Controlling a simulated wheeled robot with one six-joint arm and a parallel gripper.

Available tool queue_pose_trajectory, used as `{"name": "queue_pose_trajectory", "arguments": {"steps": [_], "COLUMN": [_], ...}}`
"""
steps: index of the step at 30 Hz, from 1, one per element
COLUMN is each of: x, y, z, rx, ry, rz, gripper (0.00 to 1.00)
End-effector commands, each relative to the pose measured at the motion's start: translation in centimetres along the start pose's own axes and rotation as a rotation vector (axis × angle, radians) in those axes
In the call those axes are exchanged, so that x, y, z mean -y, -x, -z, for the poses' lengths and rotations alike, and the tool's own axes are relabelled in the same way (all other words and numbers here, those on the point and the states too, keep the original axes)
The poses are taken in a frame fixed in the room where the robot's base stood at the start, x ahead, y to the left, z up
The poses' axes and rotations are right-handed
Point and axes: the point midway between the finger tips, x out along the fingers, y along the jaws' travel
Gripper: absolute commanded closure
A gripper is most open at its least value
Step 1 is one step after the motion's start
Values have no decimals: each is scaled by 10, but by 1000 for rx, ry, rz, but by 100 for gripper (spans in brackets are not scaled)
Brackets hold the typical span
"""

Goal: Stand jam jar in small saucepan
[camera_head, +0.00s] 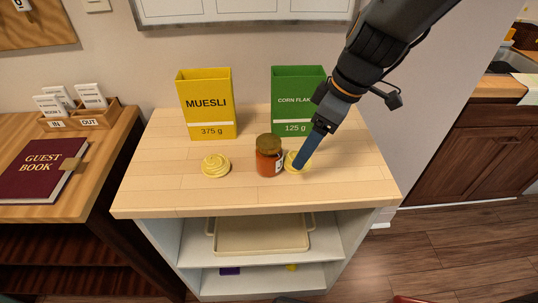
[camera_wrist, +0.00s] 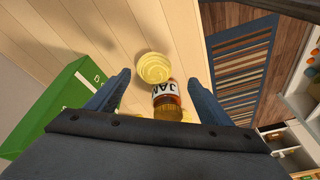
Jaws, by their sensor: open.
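The jam jar (camera_head: 269,160) stands upright on the light wooden top, with amber-red contents and a brownish-gold lid. In the wrist view the jar (camera_wrist: 166,97) shows its "JAM" label between the two blue fingers. My gripper (camera_head: 301,165) comes down from the upper right, just right of the jar; its fingers (camera_wrist: 160,78) are apart with nothing clasped. Whether the fingers straddle the jar or are above it I cannot tell. No small saucepan shows in either view.
Pale yellow swirled mounds stand left (camera_head: 216,165) and right (camera_head: 292,160) of the jar, the right one partly behind my finger. A yellow muesli box (camera_head: 207,120) and green corn flakes box (camera_head: 297,85) stand behind. A beige tray (camera_head: 262,235) sits on the shelf below.

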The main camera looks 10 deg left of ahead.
Motion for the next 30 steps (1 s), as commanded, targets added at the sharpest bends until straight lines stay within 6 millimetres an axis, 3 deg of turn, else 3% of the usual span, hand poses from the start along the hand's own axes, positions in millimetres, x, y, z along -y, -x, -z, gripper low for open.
{"name": "queue_pose_trajectory", "arguments": {"steps": [3,7,22,30], "x": [11,18,23,25], "y": [-6,-8,-43,-74], "z": [34,54,62,65], "rx": [-42,-72,-79,-78], "ry": [182,297,330,330], "rz": [30,45,51,50], "gripper": [26,26,26,26]}}
